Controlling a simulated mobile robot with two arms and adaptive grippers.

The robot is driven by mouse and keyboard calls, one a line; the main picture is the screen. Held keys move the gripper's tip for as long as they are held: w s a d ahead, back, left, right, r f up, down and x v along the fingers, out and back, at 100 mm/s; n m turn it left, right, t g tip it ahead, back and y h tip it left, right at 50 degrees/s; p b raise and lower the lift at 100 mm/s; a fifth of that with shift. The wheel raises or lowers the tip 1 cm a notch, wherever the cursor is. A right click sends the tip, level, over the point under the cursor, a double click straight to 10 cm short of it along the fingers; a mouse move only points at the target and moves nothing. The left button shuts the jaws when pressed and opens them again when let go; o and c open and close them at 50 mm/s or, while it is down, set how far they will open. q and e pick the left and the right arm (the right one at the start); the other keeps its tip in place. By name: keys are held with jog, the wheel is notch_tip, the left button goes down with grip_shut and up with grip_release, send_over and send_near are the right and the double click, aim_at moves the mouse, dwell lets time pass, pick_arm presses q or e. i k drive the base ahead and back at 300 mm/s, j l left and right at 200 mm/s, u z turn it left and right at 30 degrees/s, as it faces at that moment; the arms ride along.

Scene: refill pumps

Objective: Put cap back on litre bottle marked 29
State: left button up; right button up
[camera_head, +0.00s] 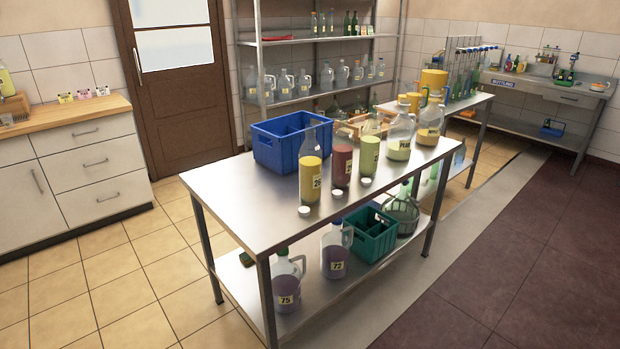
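On the front steel table (235,195) stand three tall litre-size bottles in a row. The nearest bottle (309,176) holds yellow liquid; its label seems to start with 2, but I cannot read it surely. Beside it are a bottle with red liquid (342,164) and one with yellow-green liquid (369,155), labels too small to read. Three white caps lie on the table in front: one by the yellow bottle (304,211), one by the red (337,194), one by the green (365,181). Neither of my grippers is in view.
A blue crate (277,153) stands behind the bottles. Handled jugs (400,138) stand to the right. The lower shelf (345,290) holds jugs with purple liquid (335,258) and a green crate (371,235). The table's left end is clear. Open floor (130,300) lies to the left.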

aim_at(343, 141)
jog(key=i+l+u, duration=0.15)
jog(key=i, duration=0.25)
jog(key=i+u, duration=0.2)
jog(key=i, duration=0.2)
jog(key=i+l+u, duration=0.15)
jog(key=i+l, duration=0.1)
jog(key=i, duration=0.1)
